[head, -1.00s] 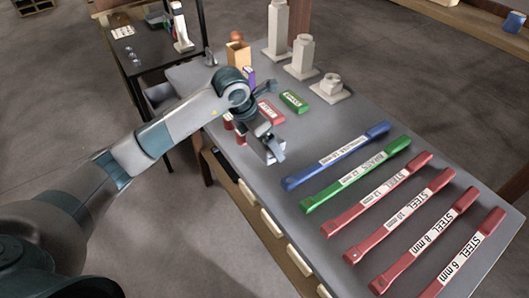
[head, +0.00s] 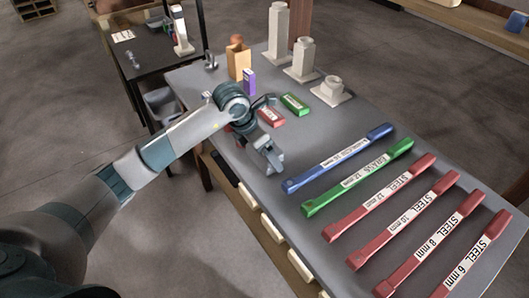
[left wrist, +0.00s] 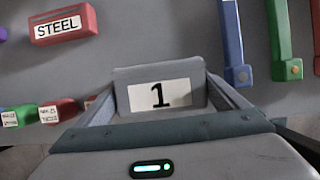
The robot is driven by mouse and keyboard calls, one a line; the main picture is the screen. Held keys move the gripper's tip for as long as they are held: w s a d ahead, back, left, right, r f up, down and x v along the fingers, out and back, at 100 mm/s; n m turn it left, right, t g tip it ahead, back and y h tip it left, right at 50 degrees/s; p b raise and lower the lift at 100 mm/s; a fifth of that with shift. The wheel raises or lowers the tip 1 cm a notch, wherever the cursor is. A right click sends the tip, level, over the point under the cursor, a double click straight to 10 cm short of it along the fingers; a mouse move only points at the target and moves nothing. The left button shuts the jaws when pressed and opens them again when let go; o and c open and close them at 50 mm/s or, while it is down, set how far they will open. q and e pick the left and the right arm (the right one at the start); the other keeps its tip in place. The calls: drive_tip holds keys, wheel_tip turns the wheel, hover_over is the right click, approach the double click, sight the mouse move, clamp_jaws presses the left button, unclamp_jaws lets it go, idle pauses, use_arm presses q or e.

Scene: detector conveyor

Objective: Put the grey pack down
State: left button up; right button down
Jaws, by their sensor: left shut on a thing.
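The grey pack (left wrist: 158,92) has a white label reading "1" and sits between the two fingers of my left gripper in the left wrist view. My left gripper (left wrist: 160,108) is shut on it. In the head view my left gripper (head: 271,160) points down at the grey table's left part, near the front edge and left of the blue bar. The pack blends with the fingers there, and I cannot tell whether it touches the table. My right gripper is not in view.
The grey table (head: 345,115) carries a blue bar (head: 338,157), a green bar (head: 357,178) and several red bars to the right. A red STEEL block (head: 271,117), a green block (head: 294,104) and a purple box (head: 249,82) stand behind the gripper. White posts (head: 304,62) stand at the back.

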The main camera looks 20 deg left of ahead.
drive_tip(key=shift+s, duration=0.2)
use_arm(q)
drive_tip(key=o, duration=1.1)
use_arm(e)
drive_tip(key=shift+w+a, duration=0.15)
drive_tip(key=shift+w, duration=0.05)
use_arm(q)
drive_tip(key=shift+r, duration=0.1)
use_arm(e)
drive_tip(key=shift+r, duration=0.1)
use_arm(q)
drive_tip(key=shift+s+a+r, duration=0.1)
drive_tip(key=shift+r, duration=0.1)
drive_tip(key=b+v, duration=0.2)
drive_tip(key=v, duration=0.9)
drive_tip(key=shift+s+r+b, duration=0.15)
drive_tip(key=shift+r+b, duration=0.1)
drive_tip(key=shift+b, duration=0.1)
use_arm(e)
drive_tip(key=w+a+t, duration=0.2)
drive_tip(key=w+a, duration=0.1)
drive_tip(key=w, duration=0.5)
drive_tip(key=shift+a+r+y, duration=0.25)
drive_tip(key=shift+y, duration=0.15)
